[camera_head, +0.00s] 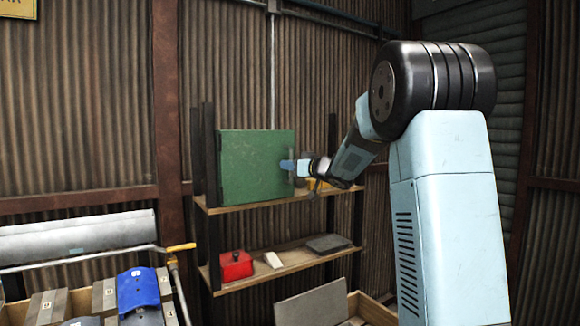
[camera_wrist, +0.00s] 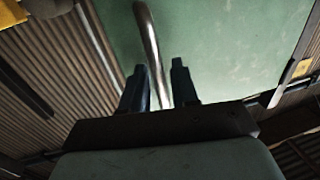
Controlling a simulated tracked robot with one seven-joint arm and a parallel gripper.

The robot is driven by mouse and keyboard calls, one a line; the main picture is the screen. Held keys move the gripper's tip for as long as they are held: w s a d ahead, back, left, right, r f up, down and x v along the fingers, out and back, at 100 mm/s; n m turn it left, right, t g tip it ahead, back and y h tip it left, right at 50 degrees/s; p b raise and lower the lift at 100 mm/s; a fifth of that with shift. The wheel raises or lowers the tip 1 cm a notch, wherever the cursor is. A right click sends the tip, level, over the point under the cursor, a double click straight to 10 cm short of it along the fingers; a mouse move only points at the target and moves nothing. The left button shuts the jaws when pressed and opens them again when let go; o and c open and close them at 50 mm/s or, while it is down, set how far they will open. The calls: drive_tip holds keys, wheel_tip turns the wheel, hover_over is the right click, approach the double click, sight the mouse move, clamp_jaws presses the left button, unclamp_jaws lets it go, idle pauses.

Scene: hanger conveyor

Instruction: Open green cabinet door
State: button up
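The green cabinet (camera_head: 245,165) stands on the upper shelf of a rack against the wall, and its door looks closed. In the wrist view the green door (camera_wrist: 225,50) fills much of the upper right. A curved metal handle (camera_wrist: 149,45) runs down from the top edge of that view. My gripper (camera_head: 288,165) is at the right side of the cabinet front. In the wrist view my gripper (camera_wrist: 162,82) has its two dark fingers apart, with the handle's lower part between them. A gap shows between handle and right finger; contact on the left is unclear.
The wooden shelf rack (camera_head: 280,198) holds a red box (camera_head: 236,266) and a flat dark slab (camera_head: 328,243) on its lower shelf. A yellow object (camera_head: 316,184) sits right of the cabinet, partly behind my arm. Bins with blue and grey parts (camera_head: 138,288) stand at lower left.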

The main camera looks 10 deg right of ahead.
clamp_jaws()
idle(0.4)
